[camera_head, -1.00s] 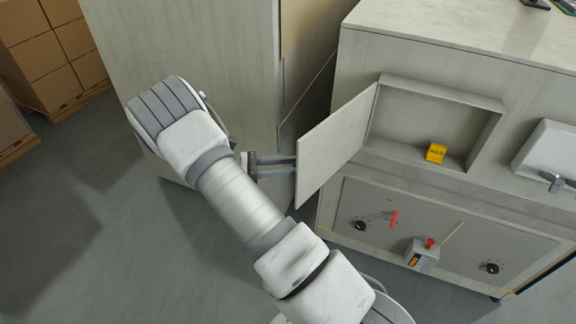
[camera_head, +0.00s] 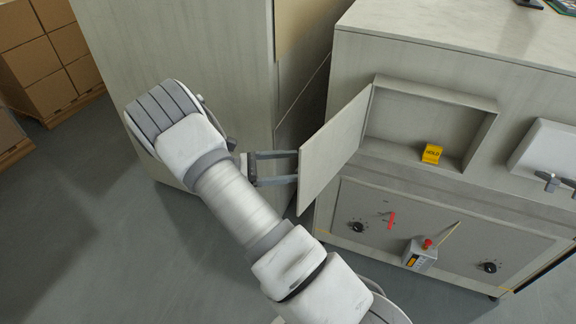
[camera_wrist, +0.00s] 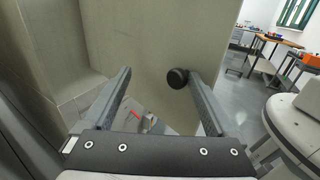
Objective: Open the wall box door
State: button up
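The wall box (camera_head: 432,112) is a grey recess in the front of the large cabinet. Its door (camera_head: 335,148) is hinged at the recess's left side and stands wide open, swung out to the left. My gripper (camera_head: 297,167) is at the door's outer face, near its free edge, with its two fingers apart. In the wrist view my gripper (camera_wrist: 160,75) is open towards the pale door panel (camera_wrist: 135,50). A round black knob (camera_wrist: 177,78) on the panel lies between the fingertips, close to the right one. Whether they touch the knob or door is unclear.
A yellow HOLD block (camera_head: 432,153) sits inside the box. Below are a panel (camera_head: 455,232) with black knobs, a red lever (camera_head: 392,220) and a small control box (camera_head: 419,256). A tall grey cabinet (camera_head: 180,60) stands behind my arm. Floor at left is clear; cartons (camera_head: 50,60) stand beyond.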

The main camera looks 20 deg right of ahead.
jog(key=shift+w+d, duration=0.15)
jog(key=shift+d, duration=0.1)
jog(key=v, duration=1.8)
jog(key=shift+s+b, duration=0.25)
jog(key=shift+b, duration=0.15)
jog(key=s+d+r+m+t+y+p, duration=0.1)
jog(key=s+d+r+m+y, duration=0.3)
jog(key=r, duration=0.4)
jog(key=s+d+r+m+t+y+p, duration=0.1)
jog(key=s+d+r+m+y, duration=0.1)
jog(key=s+d+r+y, duration=0.35)
jog(key=s+a+r+m+t+y+p, duration=0.1)
jog(key=s+r+m+t+y, duration=0.2)
jog(key=s, duration=0.4)
jog(key=s+a+r+m+t+y+p, duration=0.2)
jog(key=s+r+m+t+y, duration=0.2)
jog(key=s+r+m+t, duration=0.1)
jog(key=s+r+t, duration=0.1)
jog(key=s+r, duration=0.1)
jog(key=s, duration=0.1)
jog(key=shift+s+a+r, duration=0.25)
jog(key=shift+a+r, duration=0.1)
jog(key=shift+r, duration=0.05)
jog(key=shift+y, duration=0.25)
jog(key=shift+c, duration=1)
